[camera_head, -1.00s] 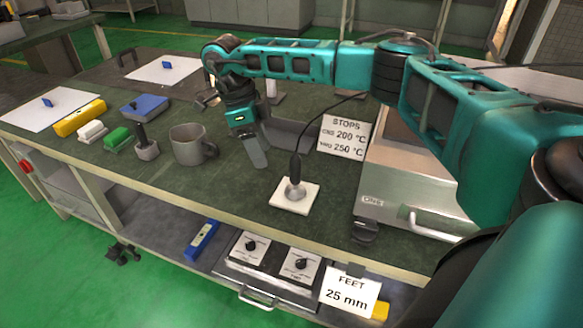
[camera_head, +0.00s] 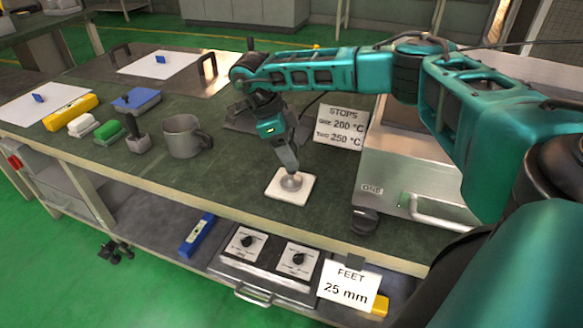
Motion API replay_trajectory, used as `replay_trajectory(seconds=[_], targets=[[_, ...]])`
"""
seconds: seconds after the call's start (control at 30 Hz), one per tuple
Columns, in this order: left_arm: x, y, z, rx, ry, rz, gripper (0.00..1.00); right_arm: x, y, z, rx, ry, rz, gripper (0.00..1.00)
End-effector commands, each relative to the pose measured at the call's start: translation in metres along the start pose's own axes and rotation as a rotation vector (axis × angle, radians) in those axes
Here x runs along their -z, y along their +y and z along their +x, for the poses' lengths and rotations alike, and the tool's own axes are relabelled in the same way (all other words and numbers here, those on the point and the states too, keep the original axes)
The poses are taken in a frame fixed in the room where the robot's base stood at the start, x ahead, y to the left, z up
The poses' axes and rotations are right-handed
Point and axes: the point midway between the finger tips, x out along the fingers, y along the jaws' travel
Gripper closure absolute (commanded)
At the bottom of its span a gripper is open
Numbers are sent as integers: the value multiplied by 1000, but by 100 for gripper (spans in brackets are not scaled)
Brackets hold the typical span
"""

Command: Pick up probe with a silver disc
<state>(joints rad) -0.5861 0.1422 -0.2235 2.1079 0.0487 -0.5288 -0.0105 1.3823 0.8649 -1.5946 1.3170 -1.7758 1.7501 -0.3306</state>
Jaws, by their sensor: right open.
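The probe's silver disc (camera_head: 291,182) rests on a white square tile (camera_head: 279,193) near the front edge of the green-topped bench. My right gripper (camera_head: 291,166) is directly over the disc, pointing down, and hides the probe's dark handle. Its jaws are open; whether they touch the probe cannot be told. The probe's black cable (camera_head: 312,104) shows partly behind the gripper. My left gripper is not in view.
A sign reading STOPS (camera_head: 341,125) and a metal oven-like box (camera_head: 410,175) stand to the right. A grey mug (camera_head: 182,137), a dark-handled tool (camera_head: 138,138) and coloured blocks are to the left. A lower shelf holds a two-knob control panel (camera_head: 268,258).

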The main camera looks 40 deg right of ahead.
Motion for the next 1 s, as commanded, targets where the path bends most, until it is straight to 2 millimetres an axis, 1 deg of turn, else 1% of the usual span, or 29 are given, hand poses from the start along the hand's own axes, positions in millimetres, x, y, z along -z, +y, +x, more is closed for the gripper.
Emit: replay_trajectory(seconds=[0.03, 0.13, 0.2, 0.3, 0.4, 0.47, 1.0], targets=[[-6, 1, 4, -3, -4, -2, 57, -1, 0, 13, -2, 3, 1, 42], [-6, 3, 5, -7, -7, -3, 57, 0, 0, 26, -2, 2, 1, 42], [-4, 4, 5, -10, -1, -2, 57, 0, 1, 30, -2, 2, 1, 42], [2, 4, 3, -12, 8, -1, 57, 0, 0, 30, -1, 0, 1, 42], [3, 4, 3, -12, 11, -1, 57, 0, 1, 30, -1, 0, 1, 42], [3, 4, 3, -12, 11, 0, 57, 0, 1, 30, -1, 0, 1, 47], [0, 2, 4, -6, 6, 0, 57, 0, 1, 30, -1, 0, 1, 98]])
